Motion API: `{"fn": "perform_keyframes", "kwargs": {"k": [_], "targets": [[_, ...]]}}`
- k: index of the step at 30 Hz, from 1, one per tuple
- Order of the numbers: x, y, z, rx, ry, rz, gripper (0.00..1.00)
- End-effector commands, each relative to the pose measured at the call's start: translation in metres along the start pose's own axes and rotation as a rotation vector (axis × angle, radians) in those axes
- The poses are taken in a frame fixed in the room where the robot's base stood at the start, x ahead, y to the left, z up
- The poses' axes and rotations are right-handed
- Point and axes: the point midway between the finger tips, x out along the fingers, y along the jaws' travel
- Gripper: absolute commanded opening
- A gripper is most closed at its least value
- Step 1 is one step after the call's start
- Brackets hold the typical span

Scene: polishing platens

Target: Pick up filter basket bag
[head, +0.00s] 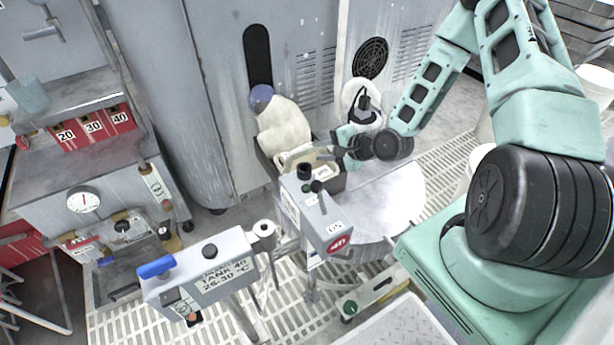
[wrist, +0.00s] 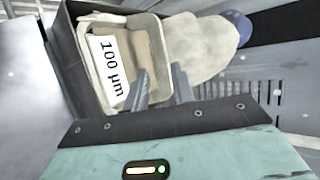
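The filter basket bag (head: 284,122) is a cream cloth bag with a blue-grey rounded end and a beige open basket with a white label. It sits in a dark grey open holder (head: 341,183). In the wrist view the basket (wrist: 158,52) reads "100 µm", and the cloth part (wrist: 203,48) extends to the right. My gripper (head: 325,153) reaches the basket from the right in the head view. In the wrist view its fingers (wrist: 160,88) are apart, one over the basket's inside and one beyond its near right wall. Contact with the wall cannot be told.
A round grey table (head: 385,205) stands beside the holder, and a grey control box marked 40 (head: 318,218) stands in front. A "TANK 40" box (head: 215,276) is at the lower left. A white rounded object (head: 358,98) is behind my gripper. Grey cabinets (head: 300,40) close off the back.

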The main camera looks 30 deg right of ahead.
Motion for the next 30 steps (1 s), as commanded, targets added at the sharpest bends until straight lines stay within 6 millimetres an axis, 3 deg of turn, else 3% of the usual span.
{"fn": "perform_keyframes", "kwargs": {"k": [3, 11, 19, 29, 30], "targets": [[0.021, 0.002, 0.001, -0.002, -0.002, 0.0, 0.25], [0.04, 0.001, 0.0, -0.002, -0.001, 0.001, 0.25], [0.077, 0.0, 0.001, -0.002, -0.001, 0.0, 0.25], [0.084, -0.002, 0.001, 0.0, 0.0, 0.001, 0.25], [0.084, -0.002, 0.001, 0.0, 0.0, 0.001, 0.17]]}}
